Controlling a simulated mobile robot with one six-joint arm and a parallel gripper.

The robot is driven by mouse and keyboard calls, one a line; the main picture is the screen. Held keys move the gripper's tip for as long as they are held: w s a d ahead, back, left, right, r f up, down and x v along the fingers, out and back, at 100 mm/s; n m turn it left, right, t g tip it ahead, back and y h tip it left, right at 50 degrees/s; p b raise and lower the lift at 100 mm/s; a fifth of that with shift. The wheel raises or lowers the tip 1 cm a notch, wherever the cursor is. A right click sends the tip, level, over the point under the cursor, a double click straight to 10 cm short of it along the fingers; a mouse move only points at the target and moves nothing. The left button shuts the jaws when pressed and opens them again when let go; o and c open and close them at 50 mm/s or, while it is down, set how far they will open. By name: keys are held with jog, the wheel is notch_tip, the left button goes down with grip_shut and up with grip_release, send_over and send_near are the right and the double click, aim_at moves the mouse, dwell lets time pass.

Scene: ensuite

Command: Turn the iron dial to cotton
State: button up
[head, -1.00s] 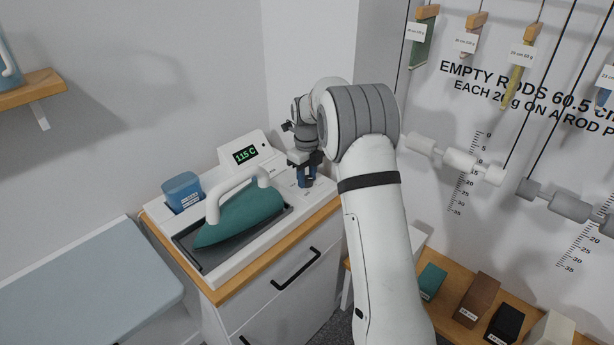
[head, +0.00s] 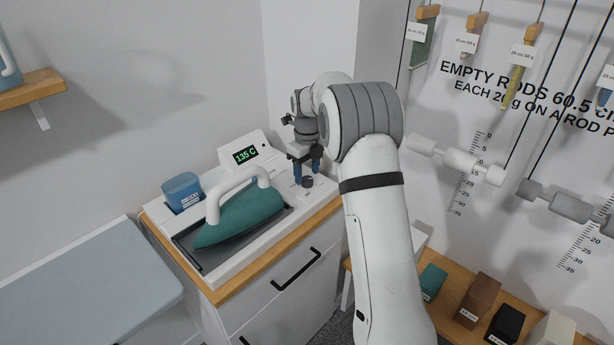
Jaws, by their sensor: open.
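The iron dial (head: 307,182) is a small dark knob on the white iron station (head: 222,247), at its right end. The dial's markings are too small to read. My gripper (head: 307,173) is open just above the dial, its blue fingertips apart and clear of the knob. The teal iron (head: 240,216) with a white handle rests in the station's dark tray, left of the dial.
A blue water tank (head: 182,191) stands at the station's back left. The station sits on a wood-topped cabinet (head: 292,268) with black handles. A pale ironing board (head: 90,290) is at lower left. Hanging rods (head: 455,160) are on the right wall.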

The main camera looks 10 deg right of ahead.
aim_at(307, 179)
notch_tip(307, 179, up, 6)
jog(key=shift+f, duration=0.1)
dwell(0.4)
jog(key=shift+s+r, duration=0.1)
jog(key=shift+r, duration=0.1)
jog(key=s+r+n+t, duration=0.1)
jog(key=s+r+n, duration=0.3)
jog(key=s+n, duration=0.5)
jog(key=s+r+n+t, duration=0.1)
jog(key=s+r+n, duration=0.4)
jog(key=s, duration=0.5)
jog(key=s+f+n, duration=0.3)
jog(key=s+n, duration=0.4)
jog(key=s, duration=0.2)
jog(key=s+f+n, duration=0.3)
jog(key=s+n, duration=0.5)
jog(key=s, duration=0.2)
jog(key=shift+s+t, duration=0.15)
jog(key=shift+t, duration=0.25)
